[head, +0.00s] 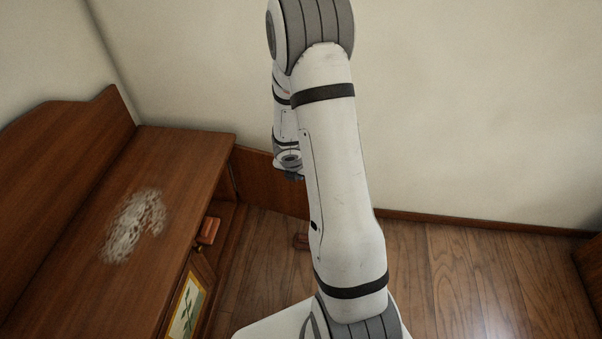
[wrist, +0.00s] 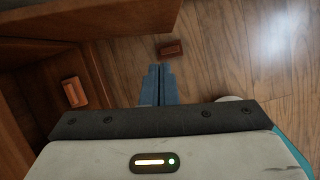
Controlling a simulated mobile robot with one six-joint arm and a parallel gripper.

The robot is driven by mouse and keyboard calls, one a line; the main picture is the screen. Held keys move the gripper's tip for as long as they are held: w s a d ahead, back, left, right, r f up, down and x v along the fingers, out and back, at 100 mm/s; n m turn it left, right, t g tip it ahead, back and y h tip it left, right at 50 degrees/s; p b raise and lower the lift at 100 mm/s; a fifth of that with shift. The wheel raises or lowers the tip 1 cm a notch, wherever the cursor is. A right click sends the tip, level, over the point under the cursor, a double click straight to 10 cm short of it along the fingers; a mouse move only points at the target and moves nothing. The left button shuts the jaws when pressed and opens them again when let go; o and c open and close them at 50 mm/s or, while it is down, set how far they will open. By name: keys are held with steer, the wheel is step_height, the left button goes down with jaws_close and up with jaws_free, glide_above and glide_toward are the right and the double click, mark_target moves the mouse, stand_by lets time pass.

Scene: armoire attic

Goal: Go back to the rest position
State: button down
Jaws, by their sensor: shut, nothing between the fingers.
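My gripper (wrist: 157,72) shows in the wrist view with its two bluish fingers together and nothing between them. It hangs in the air over the floor, beside the front of the wooden armoire (head: 170,150). In the head view my raised arm crosses the middle of the picture, and only a dark part of the gripper shows at its end; the fingertips are hard to make out there.
The armoire top bears a pale dusty patch (head: 135,227). One reddish-brown block (head: 208,230) sits at the armoire's open front; another (wrist: 172,48) lies on the floor. A wooden panel (head: 270,181) stands out near the wall. The floor at right (head: 450,275) is clear.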

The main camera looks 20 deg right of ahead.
steer(key=s+r+m+h+p, duration=0.15)
steer(key=r+m+p, duration=0.3)
steer(key=r, duration=0.65)
steer(key=s+a+r+m+p, duration=0.1)
steer(key=s+r+m+p, duration=0.3)
steer(key=r, duration=0.6)
steer(key=s+r+m+p, duration=0.1)
steer(key=r+m+p, duration=0.4)
steer(key=r, duration=0.6)
steer(key=s+a+r+m+y+p, duration=0.2)
steer(key=s+a+r+m+p, duration=0.3)
steer(key=r, duration=0.5)
steer(key=s+a+r+m+y+p, duration=0.2)
steer(key=s+a+r+m+p, duration=0.4)
steer(key=s+r+m+p, duration=0.2)
step_height(320, 180, up, 4)
steer(key=s, duration=0.2)
steer(key=shift+s+a+f+m+g, duration=0.2)
steer(key=shift+s+m+g, duration=0.1)
steer(key=shift+s+m, duration=0.1)
steer(key=shift+y, duration=0.25)
